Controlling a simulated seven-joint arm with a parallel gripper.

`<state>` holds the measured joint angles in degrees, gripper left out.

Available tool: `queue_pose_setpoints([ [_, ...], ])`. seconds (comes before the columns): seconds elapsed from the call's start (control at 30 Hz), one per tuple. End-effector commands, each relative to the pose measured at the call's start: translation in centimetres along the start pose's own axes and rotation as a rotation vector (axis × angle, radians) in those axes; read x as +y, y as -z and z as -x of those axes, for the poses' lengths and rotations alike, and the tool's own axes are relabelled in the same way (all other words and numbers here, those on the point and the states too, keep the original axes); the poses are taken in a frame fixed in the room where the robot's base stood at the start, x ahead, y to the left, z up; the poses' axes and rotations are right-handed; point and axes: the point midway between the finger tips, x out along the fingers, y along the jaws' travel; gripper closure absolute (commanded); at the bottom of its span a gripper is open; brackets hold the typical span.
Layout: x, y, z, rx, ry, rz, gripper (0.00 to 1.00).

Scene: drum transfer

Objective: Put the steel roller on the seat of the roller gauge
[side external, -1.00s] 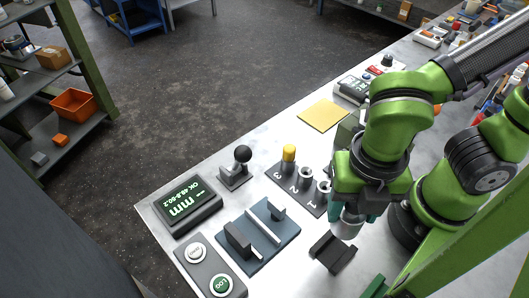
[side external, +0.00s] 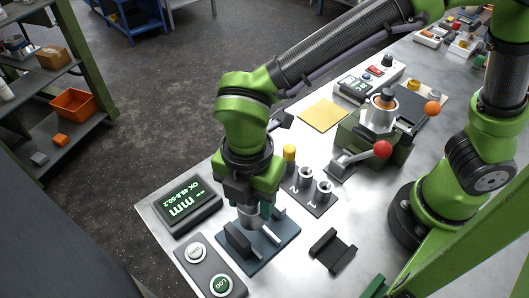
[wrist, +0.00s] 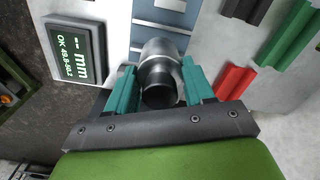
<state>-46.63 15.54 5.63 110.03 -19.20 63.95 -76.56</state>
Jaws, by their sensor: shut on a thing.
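The steel roller (wrist: 160,62) is a shiny cylinder between the two teal fingers of my gripper (wrist: 160,88) in the wrist view. My gripper (side external: 257,212) is shut on it, pointing down over the roller gauge. In the side view the roller (side external: 248,218) is partly hidden by the fingers. The roller gauge (side external: 262,256) is a blue-grey plate with dark upright blocks; its plate also shows in the wrist view (wrist: 148,30). The seat is mostly hidden behind the gripper and roller, and I cannot tell whether the roller touches it.
A gauge display (side external: 187,203) reads OK 49.8-50.2 mm. A two-button box (side external: 209,270) stands in front. A numbered block (side external: 318,200) with posts is behind right. An empty black cradle (side external: 333,250) lies right. A lever machine (side external: 378,135) and yellow sheet (side external: 323,115) are farther back.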

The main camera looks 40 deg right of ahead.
Motion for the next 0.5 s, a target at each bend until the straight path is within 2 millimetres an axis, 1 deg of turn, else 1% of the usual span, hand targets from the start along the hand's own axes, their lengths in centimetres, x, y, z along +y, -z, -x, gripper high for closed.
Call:
queue_pose_setpoints([
  [0.03, 0.0, 0.1, -0.7, 0.001, 0.001, 0.002, 1.0],
  [0.17, 0.0, 0.1, -1.6, 0.001, -0.001, 0.003, 1.0],
  [0.4, 0.0, 0.1, -4.7, 0.0, 0.0, 0.002, 1.0],
  [0.5, 0.0, 0.1, -5.1, 0.002, -0.003, 0.002, 1.0],
])
